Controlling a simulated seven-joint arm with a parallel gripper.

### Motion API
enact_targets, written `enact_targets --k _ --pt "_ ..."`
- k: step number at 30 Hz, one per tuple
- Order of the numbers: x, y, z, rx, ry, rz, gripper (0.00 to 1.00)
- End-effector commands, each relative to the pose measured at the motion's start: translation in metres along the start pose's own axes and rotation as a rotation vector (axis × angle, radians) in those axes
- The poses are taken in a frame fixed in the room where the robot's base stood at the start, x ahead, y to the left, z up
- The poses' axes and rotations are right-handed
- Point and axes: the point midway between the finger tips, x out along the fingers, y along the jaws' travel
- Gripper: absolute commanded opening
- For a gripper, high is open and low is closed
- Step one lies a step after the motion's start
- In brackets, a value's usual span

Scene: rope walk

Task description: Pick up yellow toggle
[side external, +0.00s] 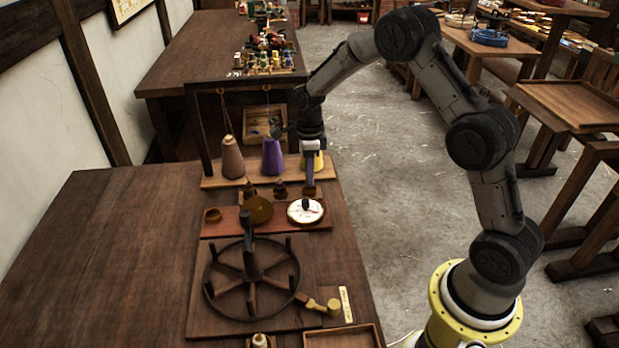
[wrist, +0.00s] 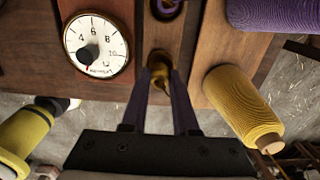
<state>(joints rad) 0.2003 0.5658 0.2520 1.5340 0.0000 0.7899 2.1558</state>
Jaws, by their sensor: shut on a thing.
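The yellow toggle (wrist: 159,73) is a small brass-yellow piece in the wrist view, at a dark recess in the wooden board beside the dial. My gripper (wrist: 157,97) has its two dark purple fingers on either side of it and is shut on it. In the side view my gripper (side external: 309,183) points straight down at the right end of the board, just behind the white dial. The toggle cannot be made out clearly there, as the fingers cover it. Whether it is lifted off the board cannot be told.
A white dial (side external: 305,211) lies close in front of my gripper. Brown (side external: 232,159) and purple (side external: 272,157) cones of yarn stand behind, and a yellow cone (wrist: 240,103) is close beside my fingers. A spoked wheel (side external: 223,291) stands nearer. The table's left side is clear.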

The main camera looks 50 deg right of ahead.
Motion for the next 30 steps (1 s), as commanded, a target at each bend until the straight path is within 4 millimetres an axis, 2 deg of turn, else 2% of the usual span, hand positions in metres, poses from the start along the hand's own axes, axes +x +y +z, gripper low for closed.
enact_targets --k 18,30 --pt "-0.056 0.000 0.000 0.000 -0.001 -0.001 0.00" --pt "-0.063 0.000 0.000 0.000 0.000 0.000 0.00"
